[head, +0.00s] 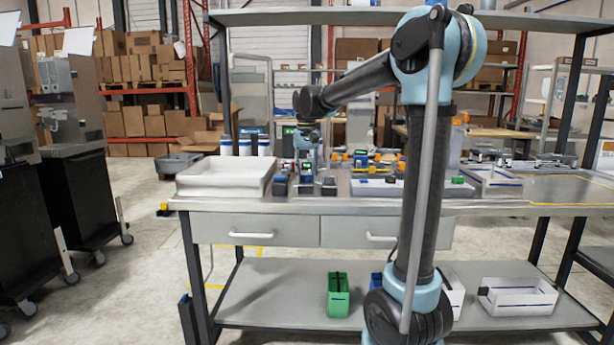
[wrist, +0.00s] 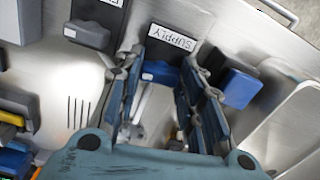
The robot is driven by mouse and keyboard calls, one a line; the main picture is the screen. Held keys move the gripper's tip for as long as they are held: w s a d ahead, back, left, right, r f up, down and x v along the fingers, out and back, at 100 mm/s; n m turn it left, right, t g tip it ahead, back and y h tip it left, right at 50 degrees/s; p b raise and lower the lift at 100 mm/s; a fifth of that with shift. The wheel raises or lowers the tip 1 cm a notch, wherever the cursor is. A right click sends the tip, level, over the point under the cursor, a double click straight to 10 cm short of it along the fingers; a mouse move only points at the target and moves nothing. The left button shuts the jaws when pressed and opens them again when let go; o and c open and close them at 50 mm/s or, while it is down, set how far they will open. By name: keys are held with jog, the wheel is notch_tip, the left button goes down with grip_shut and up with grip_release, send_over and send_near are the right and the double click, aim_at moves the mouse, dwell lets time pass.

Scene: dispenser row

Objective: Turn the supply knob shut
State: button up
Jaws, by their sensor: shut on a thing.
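The supply knob (wrist: 160,73) is a blue bar with a small white mark, just below the plate labelled "SUPPLY" (wrist: 173,38) in the wrist view. My gripper (wrist: 163,62) has one finger on each side of the knob and is shut on it. The fingers hide parts of the knob's ends. In the head view my gripper (head: 307,138) is low over the bench, at the row of small units; the knob itself cannot be made out there.
Beside the right finger is another blue knob (wrist: 238,88); a dark grey knob (wrist: 86,34) is at upper left. A white tray (head: 225,178) stands on the bench's left end. A green bin (head: 338,296) is on the lower shelf.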

jog(key=shift+w+m, duration=0.1)
jog(key=shift+m, duration=0.6)
jog(key=o, duration=1.1)
jog(key=shift+c, duration=0.2)
notch_tip(320, 180, up, 12)
jog(key=shift+d+f, duration=0.1)
jog(key=shift+d, duration=0.05)
